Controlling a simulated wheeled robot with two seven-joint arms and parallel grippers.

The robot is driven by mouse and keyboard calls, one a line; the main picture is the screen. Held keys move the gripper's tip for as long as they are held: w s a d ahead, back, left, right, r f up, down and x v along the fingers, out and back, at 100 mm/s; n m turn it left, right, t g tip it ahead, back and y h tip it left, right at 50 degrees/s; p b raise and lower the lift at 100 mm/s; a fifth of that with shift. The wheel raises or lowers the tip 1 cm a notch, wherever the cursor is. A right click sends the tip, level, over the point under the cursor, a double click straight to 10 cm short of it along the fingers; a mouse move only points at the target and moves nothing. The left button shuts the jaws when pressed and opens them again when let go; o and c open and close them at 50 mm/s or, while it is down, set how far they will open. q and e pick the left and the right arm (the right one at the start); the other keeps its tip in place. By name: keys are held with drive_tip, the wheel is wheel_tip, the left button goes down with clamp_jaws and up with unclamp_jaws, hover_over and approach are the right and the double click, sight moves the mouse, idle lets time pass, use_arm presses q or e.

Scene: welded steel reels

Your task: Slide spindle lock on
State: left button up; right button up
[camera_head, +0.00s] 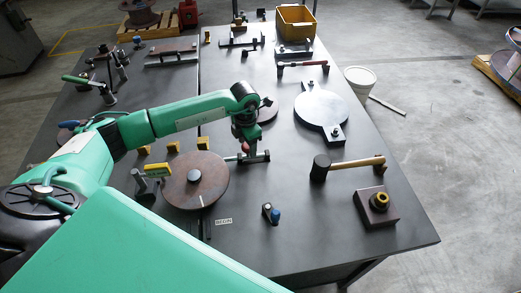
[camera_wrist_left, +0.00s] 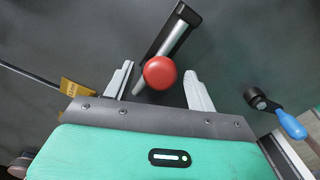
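A silver rod (camera_wrist_left: 178,38) with a round red knob (camera_wrist_left: 160,72), which may be the spindle lock, lies along a black bar-shaped holder (camera_wrist_left: 172,30) on the dark table. The red knob also shows in the head view (camera_head: 245,147), beside the black bar (camera_head: 258,157). My left gripper (camera_wrist_left: 160,72) is open, one finger on each side of the knob, with visible gaps to it. In the head view the left gripper (camera_head: 247,150) points down over the knob and partly hides it. My right gripper is not in view.
A brown disc (camera_head: 196,184) lies just left of the holder. A blue-handled tool (camera_wrist_left: 290,124) is to the right, also seen in the head view (camera_head: 272,214). A hammer (camera_head: 345,166), a yellow-ringed block (camera_head: 378,205) and a pale round plate (camera_head: 320,106) lie further right.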

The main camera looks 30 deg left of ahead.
use_arm(q)
drive_tip(key=shift+r, duration=0.2)
drive_tip(key=shift+r+p, duration=0.6)
drive_tip(key=shift+r, duration=0.35)
drive_tip(key=shift+r+p, duration=1.05)
drive_tip(key=shift+r, duration=1.3)
